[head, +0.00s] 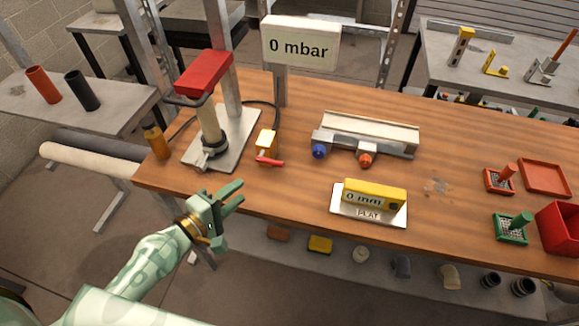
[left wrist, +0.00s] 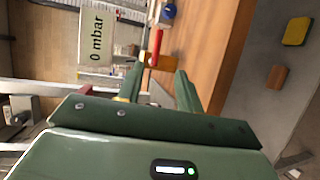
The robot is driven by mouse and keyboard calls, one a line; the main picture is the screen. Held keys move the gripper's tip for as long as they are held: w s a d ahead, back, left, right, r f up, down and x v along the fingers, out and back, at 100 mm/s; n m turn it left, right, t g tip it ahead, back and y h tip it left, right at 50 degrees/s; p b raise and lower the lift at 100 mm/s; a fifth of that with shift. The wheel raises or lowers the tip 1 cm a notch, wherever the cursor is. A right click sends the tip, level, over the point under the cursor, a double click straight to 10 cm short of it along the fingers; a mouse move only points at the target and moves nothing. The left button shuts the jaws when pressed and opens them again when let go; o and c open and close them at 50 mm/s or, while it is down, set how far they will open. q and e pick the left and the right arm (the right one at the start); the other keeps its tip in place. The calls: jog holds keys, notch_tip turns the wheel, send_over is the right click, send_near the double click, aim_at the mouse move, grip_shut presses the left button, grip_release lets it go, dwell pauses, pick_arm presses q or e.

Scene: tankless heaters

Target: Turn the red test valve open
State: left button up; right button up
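In the left wrist view the red handle (left wrist: 155,47) is ahead of the fingers. My left gripper (head: 240,191) is in front of the bench edge, below and left of the valve in the head view. Its two fingers (left wrist: 158,78) are apart, with nothing between them, and do not touch the handle. A sign (head: 299,46) behind the valve reads 0 mbar. My right gripper is in neither view.
A hand pump with a red top (head: 204,74) stands on a plate left of the valve, beside an amber bottle (head: 156,141). A lower shelf holds several small parts.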

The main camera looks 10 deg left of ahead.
aim_at(272, 164)
pick_arm(q)
jog(key=x, duration=1.6)
jog(key=shift+w+d+r+b, duration=0.15)
jog(key=shift+b, duration=0.2)
grip_shut()
